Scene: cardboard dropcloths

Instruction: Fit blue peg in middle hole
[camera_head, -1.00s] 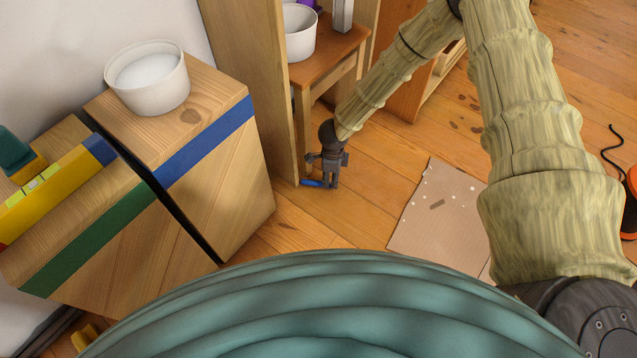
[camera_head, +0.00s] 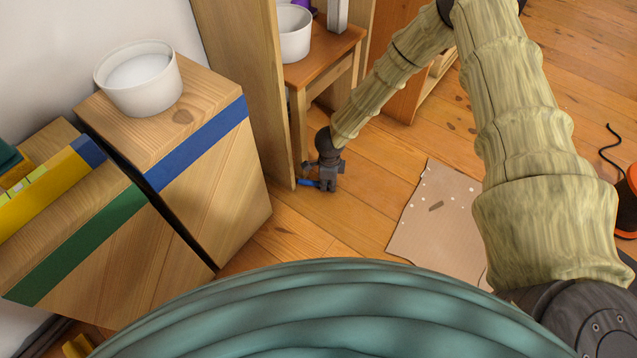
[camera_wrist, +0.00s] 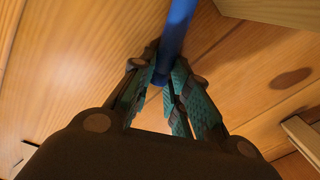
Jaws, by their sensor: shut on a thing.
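The blue peg (camera_head: 309,183) is low by the foot of the wooden upright, close to the floor. My gripper (camera_head: 327,185) points down there and is shut on the peg, which sticks out to its left. In the wrist view the peg (camera_wrist: 178,30) runs up out of the picture from between the teal-padded fingers of my gripper (camera_wrist: 165,75). The peg's far end is cut off in that view. I cannot make out any hole for the peg in either view.
A wooden upright (camera_head: 250,85) and a small brown table (camera_head: 325,58) with a white bowl (camera_head: 294,40) stand close to my gripper. Wooden boxes with blue and green stripes (camera_head: 205,140) stand left. Cardboard (camera_head: 430,220) lies right on the plank floor.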

